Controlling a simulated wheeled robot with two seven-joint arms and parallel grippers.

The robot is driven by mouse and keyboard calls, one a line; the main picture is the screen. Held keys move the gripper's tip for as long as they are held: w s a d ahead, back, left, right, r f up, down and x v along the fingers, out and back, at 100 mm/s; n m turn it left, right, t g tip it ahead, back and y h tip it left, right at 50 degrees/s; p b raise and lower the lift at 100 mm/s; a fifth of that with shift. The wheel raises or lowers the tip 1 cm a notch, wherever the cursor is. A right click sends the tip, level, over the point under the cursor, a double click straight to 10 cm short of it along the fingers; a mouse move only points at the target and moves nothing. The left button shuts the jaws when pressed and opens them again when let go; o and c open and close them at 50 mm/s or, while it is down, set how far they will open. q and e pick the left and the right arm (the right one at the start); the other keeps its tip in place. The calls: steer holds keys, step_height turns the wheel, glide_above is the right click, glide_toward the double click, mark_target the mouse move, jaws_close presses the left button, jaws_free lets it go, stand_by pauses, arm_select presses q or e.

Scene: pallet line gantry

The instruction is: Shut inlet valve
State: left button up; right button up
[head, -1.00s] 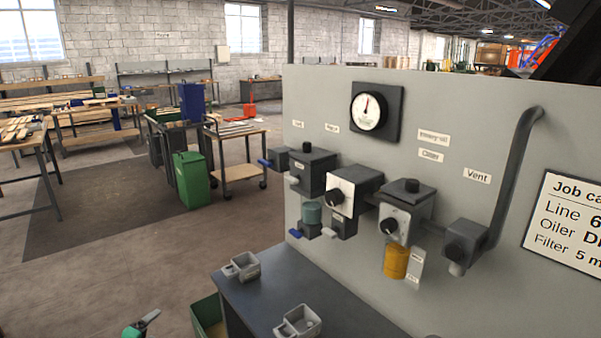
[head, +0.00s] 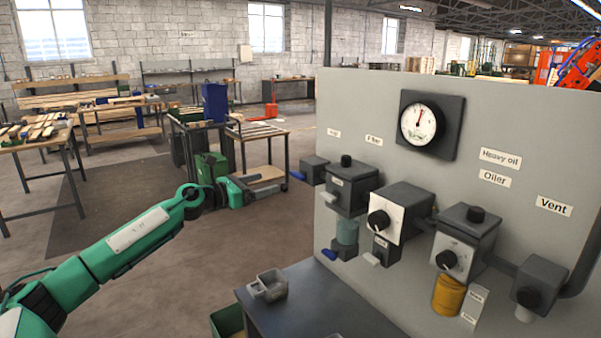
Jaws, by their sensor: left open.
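The inlet valve (head: 314,170) is the leftmost dark block on the grey panel, with a small label above it too small to read surely. Its short blue handle (head: 297,175) sticks out to the left. My left gripper (head: 276,188), at the end of the green arm from the left, is just left of and slightly below this handle in the picture. It is open and looks empty. A gap shows between its tips and the handle; the depth between them is hard to judge. My right gripper is not in view.
Right of the inlet are the filter block (head: 350,189), a white-faced regulator (head: 399,213), the oiler (head: 464,240) with an amber bowl, and the vent block (head: 538,286). A gauge (head: 420,123) is above. A bench (head: 310,300) below holds a grey bin (head: 268,284).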

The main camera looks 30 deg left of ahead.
mark_target(294, 175)
arm_select(q)
steer(key=p+x, duration=0.4)
steer(key=x, duration=0.6)
steer(key=shift+w+d+r+p, duration=0.1)
steer(key=shift+w+r+p, duration=0.05)
steer(key=shift+w+p, duration=0.2)
steer(key=shift+w+d, duration=0.3)
steer(key=shift+w, duration=0.3)
steer(key=c, duration=1)
